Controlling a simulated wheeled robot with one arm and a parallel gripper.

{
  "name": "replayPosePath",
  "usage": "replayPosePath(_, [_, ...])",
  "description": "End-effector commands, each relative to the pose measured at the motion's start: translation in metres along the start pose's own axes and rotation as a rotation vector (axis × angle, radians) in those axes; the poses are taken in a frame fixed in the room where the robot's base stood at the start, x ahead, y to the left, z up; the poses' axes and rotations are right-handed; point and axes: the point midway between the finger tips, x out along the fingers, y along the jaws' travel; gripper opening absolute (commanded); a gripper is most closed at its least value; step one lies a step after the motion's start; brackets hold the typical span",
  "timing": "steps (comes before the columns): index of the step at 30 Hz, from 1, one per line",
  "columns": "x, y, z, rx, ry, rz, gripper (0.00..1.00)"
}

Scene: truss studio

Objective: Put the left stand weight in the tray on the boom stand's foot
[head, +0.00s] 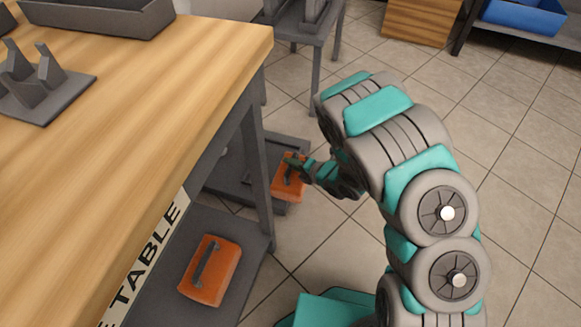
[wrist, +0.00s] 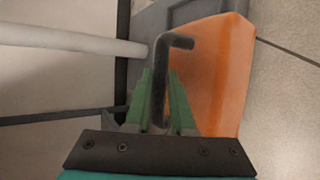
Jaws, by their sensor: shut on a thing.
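My gripper (head: 297,163) is low beside the table, shut on the dark handle of an orange stand weight (head: 286,186). In the wrist view, the green fingers (wrist: 160,80) pinch the bent black handle (wrist: 178,42), with the orange block (wrist: 225,75) to the right, tilted in the picture. A dark grey tray-like base (head: 292,146) lies low around and beneath the held weight. I cannot tell whether the weight touches it. A second orange stand weight (head: 222,275) with a dark handle lies on the table's lower shelf.
The wooden table (head: 150,95) and its dark leg (head: 256,165) stand close left of my gripper. A pale pole (wrist: 70,38) crosses left of the fingers in the wrist view. A dark metal stand (head: 300,25) is behind. Tiled floor (head: 520,120) is clear at right.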

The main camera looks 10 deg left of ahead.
Motion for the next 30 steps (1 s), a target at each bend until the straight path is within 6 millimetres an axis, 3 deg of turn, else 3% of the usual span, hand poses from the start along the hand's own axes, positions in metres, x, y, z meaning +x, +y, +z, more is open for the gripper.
replayPosePath(15, [0.088,0.039,0.026,0.001,-0.001,0.007,0.0])
replayPosePath(21, [0.107,0.047,0.032,0.0,-0.002,0.006,0.0])
replayPosePath(30, [0.117,0.049,0.036,0.002,-0.003,0.002,0.0])
